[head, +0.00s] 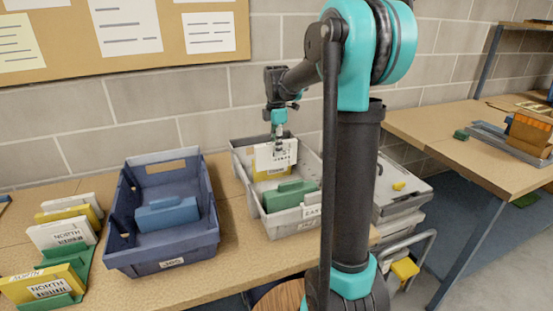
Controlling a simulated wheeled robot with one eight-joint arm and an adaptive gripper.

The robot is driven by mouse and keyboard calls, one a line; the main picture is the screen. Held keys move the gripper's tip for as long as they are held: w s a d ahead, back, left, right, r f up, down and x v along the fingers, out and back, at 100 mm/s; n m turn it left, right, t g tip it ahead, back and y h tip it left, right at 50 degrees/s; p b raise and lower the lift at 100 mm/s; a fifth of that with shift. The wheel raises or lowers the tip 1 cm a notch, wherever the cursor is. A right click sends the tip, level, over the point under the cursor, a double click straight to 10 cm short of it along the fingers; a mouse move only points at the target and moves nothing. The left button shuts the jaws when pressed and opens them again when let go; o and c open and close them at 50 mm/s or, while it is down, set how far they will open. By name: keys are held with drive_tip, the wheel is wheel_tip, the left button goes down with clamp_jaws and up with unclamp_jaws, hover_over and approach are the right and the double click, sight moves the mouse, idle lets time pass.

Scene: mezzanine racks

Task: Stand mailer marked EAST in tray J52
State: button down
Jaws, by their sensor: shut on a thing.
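My gripper (279,147) points down and is shut on a white mailer (263,158) with a printed label too small to read surely. It holds the mailer upright over the back part of the grey tray (241,168). Whether the mailer's lower edge touches the tray floor is hidden. The grey tray's front label seems to read J52, partly hidden by my arm.
A dark blue tray (206,236) with a blue piece (167,214) inside stands left of the grey tray. Several mailers, some marked NORTH (72,238), stand in a green rack at far left. A cork board hangs on the wall behind.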

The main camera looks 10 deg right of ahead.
sight(276, 160)
drive_tip(key=shift+f, duration=2.45)
drive_tip(key=shift+f, duration=0.6)
drive_tip(key=c, duration=1.7)
unclamp_jaws()
drive_tip(key=shift+r, duration=0.1)
wheel_tip(276, 160, up, 13)
drive_tip(key=shift+r, duration=0.1)
